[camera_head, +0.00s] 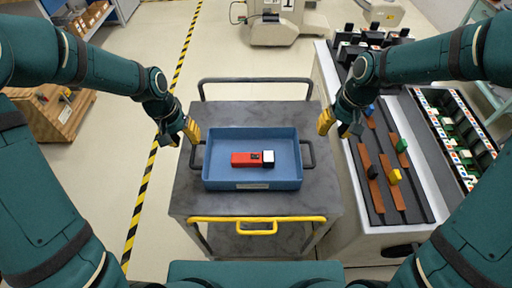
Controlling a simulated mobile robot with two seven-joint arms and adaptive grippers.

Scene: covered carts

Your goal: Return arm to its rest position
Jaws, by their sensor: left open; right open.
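My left gripper (190,131) is open and empty, just off the left side of the blue tray, above the cart. My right gripper (328,124) is open and empty, beside the tray's upper right corner, near the cart's right edge. Both green arms come in from the upper corners. The blue tray (225,182) sits on the dark grey cart (305,204) and has dark handles on its left and right sides. A red block with a white end (245,159) lies inside it.
Right of the cart, a pale counter (350,178) carries brown strips with black, yellow, green and blue pieces (394,177). A wooden crate (62,112) is at far left. Floor left of the cart is free, with a yellow-black line (150,165).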

